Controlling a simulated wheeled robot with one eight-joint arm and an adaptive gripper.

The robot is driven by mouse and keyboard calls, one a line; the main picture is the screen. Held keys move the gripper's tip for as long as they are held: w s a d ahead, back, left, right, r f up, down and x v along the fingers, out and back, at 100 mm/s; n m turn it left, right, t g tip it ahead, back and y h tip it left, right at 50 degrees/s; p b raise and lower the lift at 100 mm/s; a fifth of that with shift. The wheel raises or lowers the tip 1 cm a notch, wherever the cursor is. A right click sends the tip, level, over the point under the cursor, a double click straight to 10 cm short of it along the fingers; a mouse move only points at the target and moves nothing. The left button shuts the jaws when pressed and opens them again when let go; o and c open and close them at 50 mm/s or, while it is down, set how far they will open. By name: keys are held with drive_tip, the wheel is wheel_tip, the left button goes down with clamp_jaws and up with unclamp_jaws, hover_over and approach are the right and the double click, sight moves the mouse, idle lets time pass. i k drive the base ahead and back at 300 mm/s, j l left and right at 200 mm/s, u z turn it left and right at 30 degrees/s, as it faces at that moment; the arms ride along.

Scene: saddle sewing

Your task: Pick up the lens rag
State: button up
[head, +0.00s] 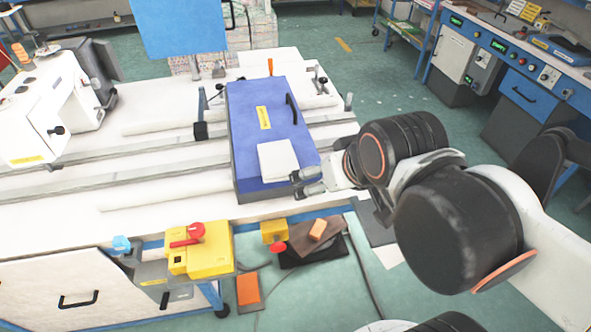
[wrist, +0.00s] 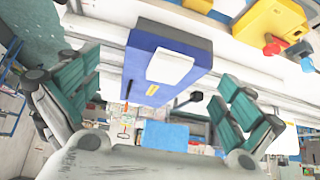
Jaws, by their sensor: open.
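A flat white square (head: 277,160), which I take to be the lens rag, lies on top of the near end of the blue box (head: 262,112). In the wrist view the white square (wrist: 170,67) shows between my fingers on the blue box (wrist: 142,57). My gripper (head: 306,182) is at the near right corner of the box, just to the right of the square. It is open, with its green-padded fingers (wrist: 160,74) spread wide and nothing between them. I cannot tell how high it is above the box.
The box sits on a white table with metal rails (head: 100,165). A dark handle (head: 292,109) stands up from the box lid. A yellow control box (head: 203,248) with a red knob is at the table's front. A blue panel (head: 180,28) rises behind the table.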

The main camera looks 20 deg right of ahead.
sight(277, 160)
drive_tip(key=k+j+z, duration=0.45)
drive_tip(key=z, duration=0.25)
drive_tip(key=k, duration=0.1)
